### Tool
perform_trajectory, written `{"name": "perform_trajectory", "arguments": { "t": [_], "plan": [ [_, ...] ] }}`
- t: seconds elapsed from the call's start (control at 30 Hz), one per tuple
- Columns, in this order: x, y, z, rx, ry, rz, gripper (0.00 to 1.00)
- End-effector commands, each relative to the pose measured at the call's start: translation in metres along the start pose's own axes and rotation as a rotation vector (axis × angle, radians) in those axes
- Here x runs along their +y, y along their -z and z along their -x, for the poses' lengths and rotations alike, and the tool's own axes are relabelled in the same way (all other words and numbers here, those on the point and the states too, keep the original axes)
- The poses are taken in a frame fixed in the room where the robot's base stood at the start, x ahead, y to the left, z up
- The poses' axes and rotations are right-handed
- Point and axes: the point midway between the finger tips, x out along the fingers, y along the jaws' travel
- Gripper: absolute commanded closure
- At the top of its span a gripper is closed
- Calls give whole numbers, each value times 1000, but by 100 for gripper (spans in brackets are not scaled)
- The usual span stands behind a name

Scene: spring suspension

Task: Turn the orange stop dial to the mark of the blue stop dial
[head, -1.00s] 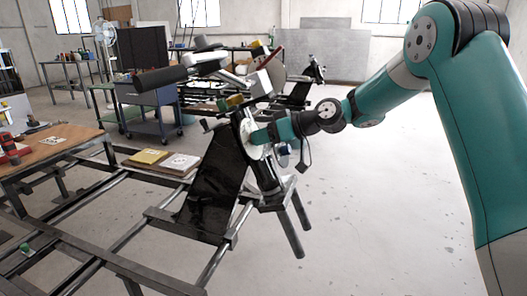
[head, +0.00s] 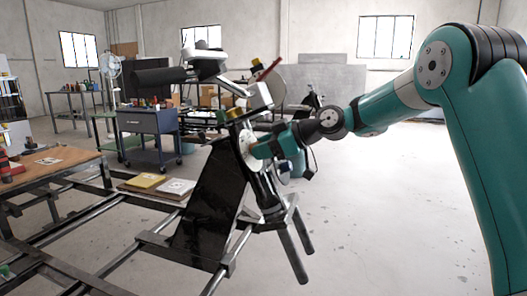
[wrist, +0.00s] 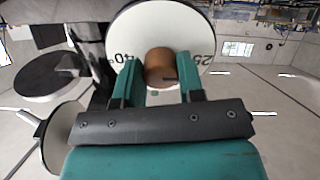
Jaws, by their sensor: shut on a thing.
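The orange stop dial has an orange-brown knob (wrist: 160,66) in front of a round white scale (wrist: 200,28). Parts of the numbers 40 and 25 show on the scale; the pointer cannot be read. My gripper (wrist: 159,78) is shut on this knob, one finger on each side. In the head view my gripper (head: 258,148) is at the white scale (head: 246,153) on the dark stand, and the knob is hidden. A small blue part (head: 284,168), perhaps the blue stop dial, shows below my gripper; its mark cannot be read.
A dark panel (head: 210,205) stands on a metal rail frame (head: 170,248) left of the dial. A blue tool cart (head: 148,123) stands behind. Another pale disc (wrist: 64,137) is at the wrist view's left.

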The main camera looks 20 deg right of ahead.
Motion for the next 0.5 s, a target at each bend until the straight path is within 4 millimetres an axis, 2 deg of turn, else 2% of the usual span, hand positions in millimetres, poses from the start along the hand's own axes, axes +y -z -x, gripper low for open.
{"name": "perform_trajectory", "arguments": {
  "t": [0.27, 0.3, 0.4, 0.5],
  "plan": [
    [0, -1, 0, -2, 0, 1, 88],
    [0, -1, 0, -2, 0, 1, 62],
    [0, 0, 0, -2, 0, 0, 39],
    [0, 0, 0, -1, 0, 0, 39]
  ]
}}
